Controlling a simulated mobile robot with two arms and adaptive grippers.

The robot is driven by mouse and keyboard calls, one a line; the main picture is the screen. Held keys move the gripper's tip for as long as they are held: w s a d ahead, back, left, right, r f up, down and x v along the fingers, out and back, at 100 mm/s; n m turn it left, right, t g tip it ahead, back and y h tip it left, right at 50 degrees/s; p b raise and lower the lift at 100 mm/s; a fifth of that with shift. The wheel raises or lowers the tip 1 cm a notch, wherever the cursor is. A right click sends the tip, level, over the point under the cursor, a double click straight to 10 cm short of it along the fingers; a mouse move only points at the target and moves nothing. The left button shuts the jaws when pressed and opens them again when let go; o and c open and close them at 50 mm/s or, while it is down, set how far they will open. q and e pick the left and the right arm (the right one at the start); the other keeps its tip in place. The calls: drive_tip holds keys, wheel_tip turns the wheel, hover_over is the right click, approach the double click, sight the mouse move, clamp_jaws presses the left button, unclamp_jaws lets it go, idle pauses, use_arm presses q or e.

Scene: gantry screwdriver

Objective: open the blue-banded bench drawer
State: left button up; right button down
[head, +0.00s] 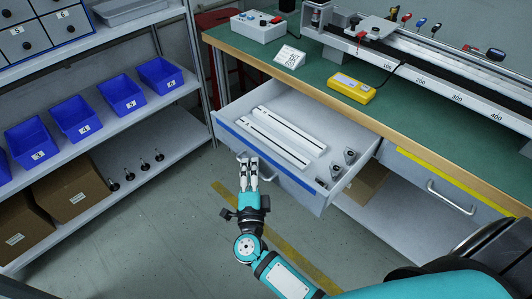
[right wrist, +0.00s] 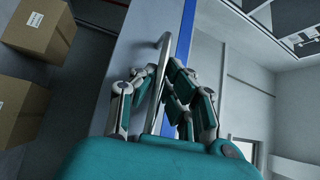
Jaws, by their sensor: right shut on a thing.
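The blue-banded drawer (head: 270,163) stands pulled out from under the green-topped bench. Long pale rails and several small dark-tipped parts lie inside it. My right gripper (head: 248,162) is at the drawer's front, with its fingers shut on the metal bar handle (right wrist: 161,85). In the right wrist view the handle runs between the fingers, next to the blue band (right wrist: 185,32). The gripper hides much of the handle in the head view. My left gripper is not in view.
A yellow-banded drawer (head: 446,186) with a bar handle sits shut to the right. The bench top (head: 315,70) carries a yellow device (head: 351,88), a control box (head: 258,27) and a gantry rail. A shelf with blue bins (head: 76,117) and cardboard boxes (head: 72,190) stands left. Floor between is clear.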

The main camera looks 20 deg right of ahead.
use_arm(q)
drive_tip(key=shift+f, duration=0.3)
use_arm(e)
drive_tip(key=shift+s+a+f, duration=0.2)
drive_tip(key=shift+s+a, duration=0.15)
drive_tip(key=shift+a, duration=0.3)
drive_tip(key=shift+s+a+f, duration=0.15)
drive_tip(key=shift+s+a, duration=0.15)
drive_tip(key=shift+a, duration=0.3)
drive_tip(key=c, duration=1.4)
unclamp_jaws()
drive_tip(key=shift+c, duration=0.2)
drive_tip(key=shift+o, duration=0.2)
drive_tip(key=shift+r, duration=0.15)
drive_tip(key=v, duration=1.2)
